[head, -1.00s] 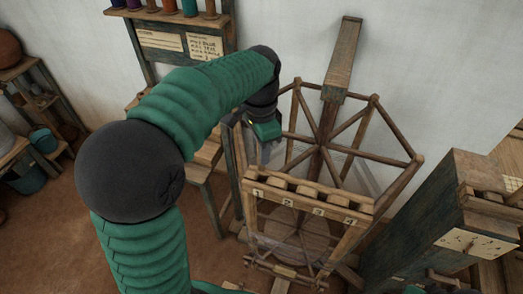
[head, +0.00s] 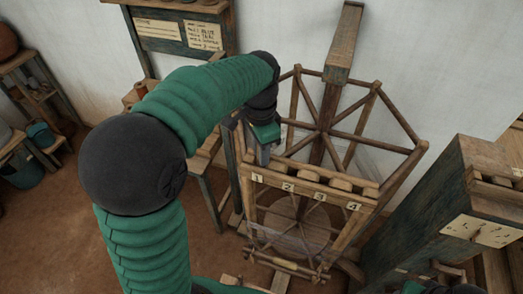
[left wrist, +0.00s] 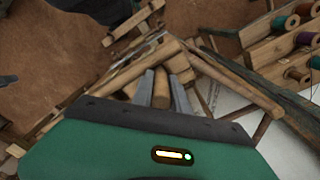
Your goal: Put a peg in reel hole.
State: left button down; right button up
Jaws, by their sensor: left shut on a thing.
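My left gripper (head: 263,155) reaches down at the left end of the numbered wooden rail, close to label 1. In the left wrist view its grey fingers (left wrist: 161,103) are shut on a brown wooden peg (left wrist: 161,86). The peg is mostly hidden by the gripper in the head view. The reel (head: 326,131) is a large six-sided wooden frame with spokes, standing behind the rail (head: 318,187). The rail carries labels 1 to 4 and rounded wooden pieces along its top. I cannot make out which hole lies under the peg.
A dark wooden post (head: 343,45) rises behind the reel. A dark cabinet (head: 440,215) with a pale dial plate stands at the right. A bench (head: 206,160) is left of the reel. Shelves with a bucket (head: 40,132) stand at the far left.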

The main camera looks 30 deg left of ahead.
pick_arm(q)
jog(key=shift+d, duration=0.1)
jog(key=c, duration=1.4)
grip_release()
jog(key=shift+w+d, duration=0.1)
jog(key=o, duration=0.3)
jog(key=shift+o, duration=1.4)
jog(key=shift+a, duration=0.2)
notch_tip(320, 180, up, 7)
jog(key=p, duration=0.6)
jog(key=shift+d+r+p, duration=0.1)
jog(key=shift+p, duration=0.25)
